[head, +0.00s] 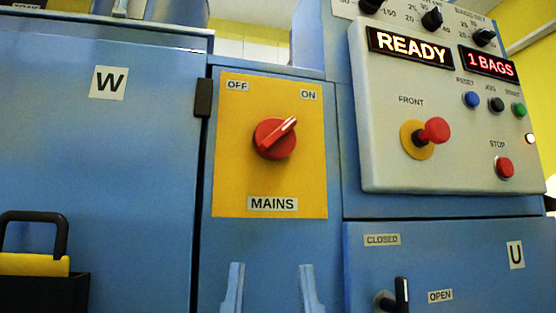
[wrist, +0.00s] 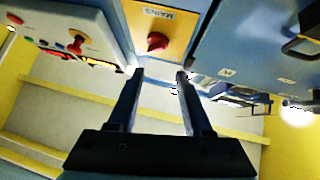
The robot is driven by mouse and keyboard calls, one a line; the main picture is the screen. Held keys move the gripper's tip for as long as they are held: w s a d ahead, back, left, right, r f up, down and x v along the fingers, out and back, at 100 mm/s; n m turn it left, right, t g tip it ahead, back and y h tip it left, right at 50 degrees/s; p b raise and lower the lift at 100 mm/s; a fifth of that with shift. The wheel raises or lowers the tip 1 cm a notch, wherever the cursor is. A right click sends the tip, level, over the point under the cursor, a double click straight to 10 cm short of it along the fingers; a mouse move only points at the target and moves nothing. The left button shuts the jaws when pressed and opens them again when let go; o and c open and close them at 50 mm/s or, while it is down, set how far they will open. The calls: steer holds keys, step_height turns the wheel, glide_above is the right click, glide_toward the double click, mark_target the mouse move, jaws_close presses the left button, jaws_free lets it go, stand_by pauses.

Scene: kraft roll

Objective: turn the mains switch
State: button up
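The mains switch (head: 274,138) is a round red knob on a yellow plate (head: 233,185) marked OFF at upper left, ON at upper right and MAINS below. Its raised handle slants up and right, toward the ON label. In the wrist view the knob (wrist: 157,41) shows beyond my fingertips, with the plate upside down. My gripper (head: 270,272) is at the bottom of the head view, below the plate, its two blue-grey fingers apart. In the wrist view my gripper (wrist: 160,76) is open with nothing between the fingers, and apart from the knob.
Right of the plate is a grey control panel (head: 380,165) with a READY display, a red front knob (head: 433,130) and a red STOP button (head: 505,168). A black handle (head: 402,295) sits below it. A black hinge (head: 203,98) and a dark holder (head: 45,292) are left.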

steer(key=o, duration=0.7)
steer(key=w+r+p, duration=0.1)
steer(key=p, duration=0.1)
steer(key=w+r+m+g+y+p, duration=0.1)
steer(key=r+p, duration=0.1)
steer(key=p, duration=0.1)
steer(key=w+r+y+p, duration=0.1)
steer(key=p, duration=0.2)
steer(key=shift+w+a+r+m+g, duration=0.15)
steer(key=shift+w+a+m+g, duration=0.15)
steer(key=shift+w+a+g, duration=0.1)
steer(key=m+g+y+p, duration=0.2)
steer(key=m+g+p, duration=0.5)
steer(key=m+p, duration=3.2)
glide_toward(278, 129)
steer(key=w+n+p, duration=0.2)
steer(key=n+p, duration=0.3)
steer(key=p, duration=0.1)
steer(key=w+a+n+p, duration=0.1)
steer(key=w+n+p, duration=0.2)
steer(key=n+p, duration=0.3)
steer(key=w+a+n+p, duration=0.1)
steer(key=w+n+p, duration=0.2)
steer(key=n+p, duration=0.2)
steer(key=shift+w+a+r+n+p, duration=0.2)
steer(key=shift+n+p, duration=0.2)
steer(key=shift+p, duration=0.6)
steer(key=c, duration=1.2)
